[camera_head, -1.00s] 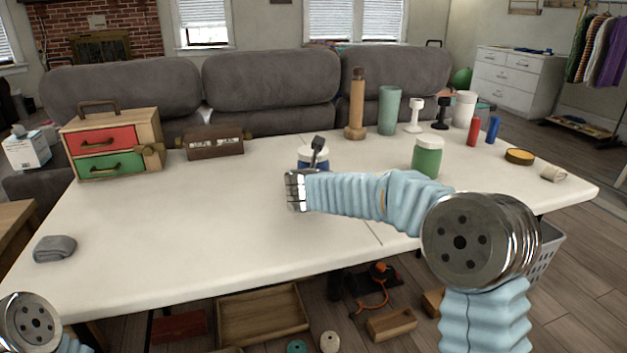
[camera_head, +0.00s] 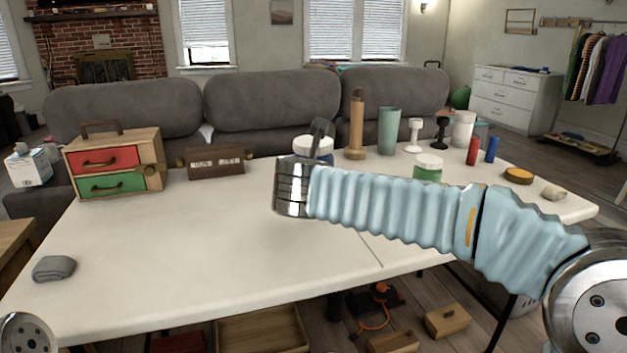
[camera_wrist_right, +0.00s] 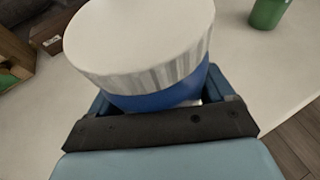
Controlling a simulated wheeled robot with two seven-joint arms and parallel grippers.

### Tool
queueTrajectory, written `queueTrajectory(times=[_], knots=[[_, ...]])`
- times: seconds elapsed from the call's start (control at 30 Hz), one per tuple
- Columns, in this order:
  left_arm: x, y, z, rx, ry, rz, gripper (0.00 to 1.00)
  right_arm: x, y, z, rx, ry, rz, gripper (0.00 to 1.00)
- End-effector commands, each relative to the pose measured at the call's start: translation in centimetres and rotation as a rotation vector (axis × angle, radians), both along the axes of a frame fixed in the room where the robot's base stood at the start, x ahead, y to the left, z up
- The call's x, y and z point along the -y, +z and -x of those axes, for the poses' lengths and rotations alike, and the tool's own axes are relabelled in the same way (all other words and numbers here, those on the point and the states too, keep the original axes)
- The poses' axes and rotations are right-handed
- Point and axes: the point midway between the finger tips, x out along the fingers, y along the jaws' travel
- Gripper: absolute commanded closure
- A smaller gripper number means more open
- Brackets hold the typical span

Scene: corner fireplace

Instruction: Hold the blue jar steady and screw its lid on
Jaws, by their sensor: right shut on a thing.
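The blue jar (camera_wrist_right: 165,99) has a wide white lid (camera_wrist_right: 145,30) on top. I cannot tell how tightly the lid sits. In the head view the lid (camera_head: 312,143) shows behind my right wrist, and most of the jar body is hidden. My right gripper (camera_head: 322,140) is shut around the blue body, below the lid. The jar looks raised a little above the table. My left gripper is out of view; only a joint of my left arm shows at the lower left.
The white table (camera_head: 200,250) is clear in front. A green jar (camera_head: 428,174) with a white lid stands to the right, partly behind my right arm. A wooden bottle (camera_head: 356,130) and a green cup (camera_head: 389,132) stand behind. A drawer box (camera_head: 152,172) and grey cloth (camera_head: 54,268) are left.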

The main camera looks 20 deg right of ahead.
Motion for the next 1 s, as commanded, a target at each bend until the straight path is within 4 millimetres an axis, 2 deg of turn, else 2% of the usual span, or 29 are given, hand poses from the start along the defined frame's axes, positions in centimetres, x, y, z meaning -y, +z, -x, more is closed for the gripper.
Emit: queueTrajectory(times=[0.13, 0.47, 0.5, 0.83, 0.87, 1.0], knots=[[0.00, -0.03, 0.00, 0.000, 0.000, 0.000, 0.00, -0.28, 0.39, 0.82, 0.000, 0.001, 0.001, 0.56], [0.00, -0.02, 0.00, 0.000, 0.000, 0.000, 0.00, -0.29, 0.45, 0.93, 0.000, 0.001, 0.000, 0.56], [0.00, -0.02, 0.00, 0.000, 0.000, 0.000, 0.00, -0.29, 0.45, 0.92, 0.000, 0.000, 0.000, 0.20], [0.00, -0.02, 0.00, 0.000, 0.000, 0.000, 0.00, -0.27, 0.44, 0.90, 0.001, 0.000, 0.000, 0.71], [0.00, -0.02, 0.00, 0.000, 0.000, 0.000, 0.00, -0.27, 0.44, 0.90, 0.001, 0.000, 0.000, 0.74], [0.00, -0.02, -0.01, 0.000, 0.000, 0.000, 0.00, -0.28, 0.45, 0.90, 0.001, 0.000, 0.000, 0.74]])
